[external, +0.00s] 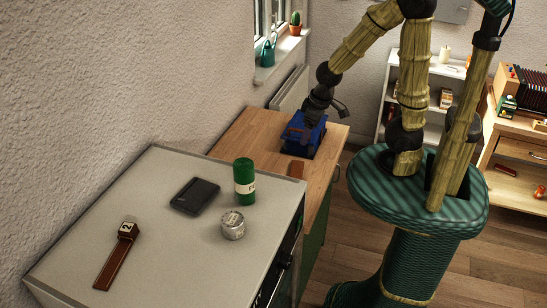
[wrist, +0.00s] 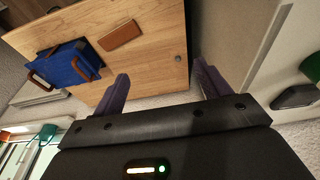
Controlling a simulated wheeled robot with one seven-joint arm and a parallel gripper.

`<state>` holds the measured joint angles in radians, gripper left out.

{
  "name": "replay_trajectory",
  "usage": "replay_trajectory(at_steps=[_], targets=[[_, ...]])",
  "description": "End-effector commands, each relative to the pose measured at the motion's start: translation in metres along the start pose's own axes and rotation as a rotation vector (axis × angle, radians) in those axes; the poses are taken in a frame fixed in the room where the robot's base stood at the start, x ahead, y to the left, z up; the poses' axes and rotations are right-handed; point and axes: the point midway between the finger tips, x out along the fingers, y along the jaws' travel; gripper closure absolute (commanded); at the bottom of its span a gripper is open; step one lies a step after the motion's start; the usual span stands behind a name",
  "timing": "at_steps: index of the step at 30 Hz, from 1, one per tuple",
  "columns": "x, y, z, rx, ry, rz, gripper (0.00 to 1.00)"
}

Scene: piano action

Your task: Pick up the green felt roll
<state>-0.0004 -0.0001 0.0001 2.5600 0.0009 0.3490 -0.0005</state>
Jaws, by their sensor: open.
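The green felt roll (external: 245,184) stands upright on a pale cabinet top (external: 150,185), with a light label low on its side. In the wrist view a green piece of it (wrist: 313,66) shows at the right edge, cut off by the frame. My gripper (wrist: 162,84) is open and empty, with its two purple fingers wide apart. In the external view my wrist is over the wooden counter, behind and to the right of the roll and well apart from it. The fingertips are hard to make out there.
A dark flat case (external: 195,195) lies left of the roll and a round tin (external: 233,226) sits just in front. A blue box (external: 303,134) and a brown block (wrist: 121,36) are on the wooden counter (external: 244,132).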

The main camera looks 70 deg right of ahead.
Motion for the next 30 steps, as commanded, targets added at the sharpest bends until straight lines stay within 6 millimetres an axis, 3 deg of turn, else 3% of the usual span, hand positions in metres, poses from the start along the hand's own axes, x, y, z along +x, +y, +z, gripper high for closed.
replay_trajectory(at_steps=[5, 11, 16, 21, 24, 30], targets=[[0.012, -0.026, -0.012, -0.048, 0.092, -0.039, 0.24], [0.025, -0.112, -0.043, -0.176, 0.398, -0.158, 0.24], [0.013, -0.183, -0.05, -0.254, 0.684, -0.246, 0.24], [-0.007, -0.23, -0.037, -0.276, 0.924, -0.293, 0.24], [-0.018, -0.247, -0.021, -0.269, 1.048, -0.304, 0.24], [-0.034, -0.257, 0.025, -0.221, 1.251, -0.278, 0.24]])
